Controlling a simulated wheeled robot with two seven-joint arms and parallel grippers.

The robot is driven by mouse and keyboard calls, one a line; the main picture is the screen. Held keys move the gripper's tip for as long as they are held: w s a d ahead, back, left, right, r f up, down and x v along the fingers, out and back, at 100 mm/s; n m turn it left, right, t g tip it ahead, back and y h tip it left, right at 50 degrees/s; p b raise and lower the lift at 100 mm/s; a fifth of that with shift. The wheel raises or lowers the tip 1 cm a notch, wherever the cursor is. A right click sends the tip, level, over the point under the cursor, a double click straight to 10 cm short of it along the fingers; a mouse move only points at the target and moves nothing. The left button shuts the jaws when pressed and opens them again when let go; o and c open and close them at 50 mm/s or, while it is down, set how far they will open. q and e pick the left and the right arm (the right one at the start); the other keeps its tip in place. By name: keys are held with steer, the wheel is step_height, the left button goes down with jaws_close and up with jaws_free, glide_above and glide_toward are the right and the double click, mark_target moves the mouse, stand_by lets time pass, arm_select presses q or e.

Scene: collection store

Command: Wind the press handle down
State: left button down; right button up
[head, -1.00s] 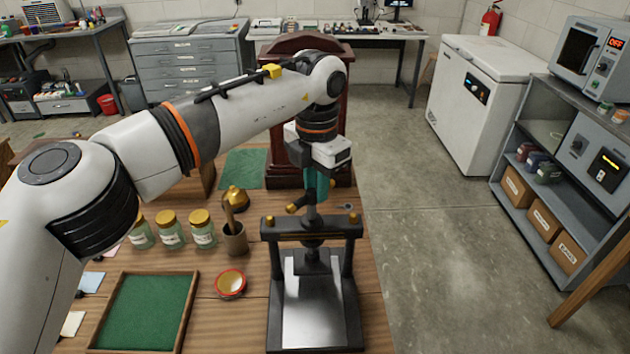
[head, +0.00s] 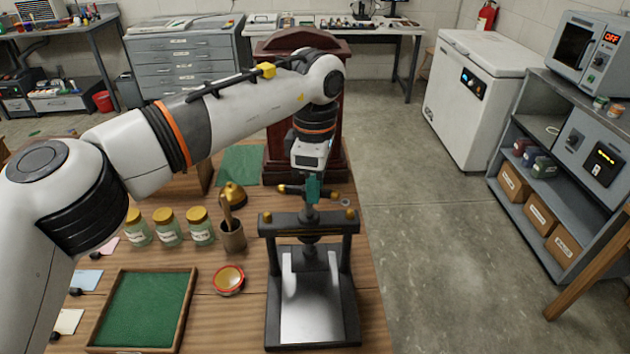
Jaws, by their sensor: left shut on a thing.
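The black press (head: 350,270) stands on the wooden bench, with a pale metal plate (head: 311,310) in its base. Its handle (head: 295,189) is a dark cross bar with brass-coloured ends above the crossbeam, lying roughly left to right. My left gripper (head: 313,192), with teal fingers, points down from above and is shut on the press handle near its middle. The fingers and wrist hide part of the bar. The screw's lower end is above the plate. My right gripper is not in view.
Left of the press are a red-rimmed dish (head: 229,280), a cup with a brush (head: 233,238), several lidded jars (head: 168,230) and a green-lined tray (head: 145,308). A tall dark wooden case (head: 275,110) stands behind. Open floor lies to the right.

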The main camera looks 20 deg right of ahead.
arm_select(q)
steer(key=m, duration=0.3)
steer(key=shift+a+r+m, duration=0.15)
steer(key=shift+m, duration=0.15)
steer(key=m, duration=0.3)
steer(key=shift+s+a+m, duration=0.15)
steer(key=shift+m, duration=0.15)
steer(key=m, duration=0.6)
steer(key=shift+a, duration=0.35)
steer(key=m, duration=0.5)
steer(key=shift+a, duration=0.15)
steer(key=shift+w+a+m+p, duration=0.1)
steer(key=shift+w+m+p, duration=0.1)
steer(key=shift+m, duration=1.05)
steer(key=shift+w+a+m+p, duration=0.1)
steer(key=shift+m+p, duration=0.1)
steer(key=shift+m, duration=1.05)
steer(key=c, duration=1.5)
jaws_free()
steer(key=shift+o, duration=1.2)
steer(key=shift+s, duration=0.1)
